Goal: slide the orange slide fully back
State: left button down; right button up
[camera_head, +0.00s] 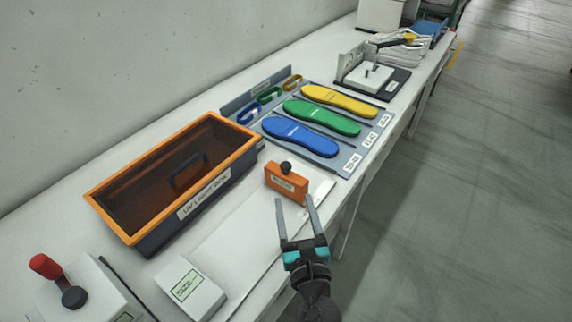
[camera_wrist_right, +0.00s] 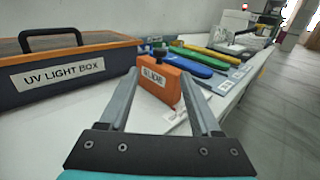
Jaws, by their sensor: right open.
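The orange slide (camera_head: 286,184) is a small upright block with a white label and a dark knob on top. It stands on a pale flat plate (camera_head: 240,232) near the table's front edge, and it also shows in the right wrist view (camera_wrist_right: 160,80). My right gripper (camera_head: 294,202) is open and empty, its fingers pointing at the slide. In the right wrist view the slide appears between and beyond the two fingertips (camera_wrist_right: 165,82). I cannot tell whether a finger touches it. My left gripper is not in view.
An orange-rimmed UV light box (camera_head: 128,230) stands left of the slide. Blue, green and yellow insoles (camera_head: 320,118) lie on a grey mat behind it. A white device (camera_head: 190,288) is at the front. A red-knobbed unit (camera_head: 90,300) sits at lower left.

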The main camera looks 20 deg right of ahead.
aim_at(287, 171)
jog(key=w, duration=0.4)
jog(key=w+d, duration=0.1)
jog(key=w, duration=0.6)
jog(key=shift+w+d, duration=0.25)
jog(key=shift+w, duration=0.1)
grip_shut()
dwell(0.9)
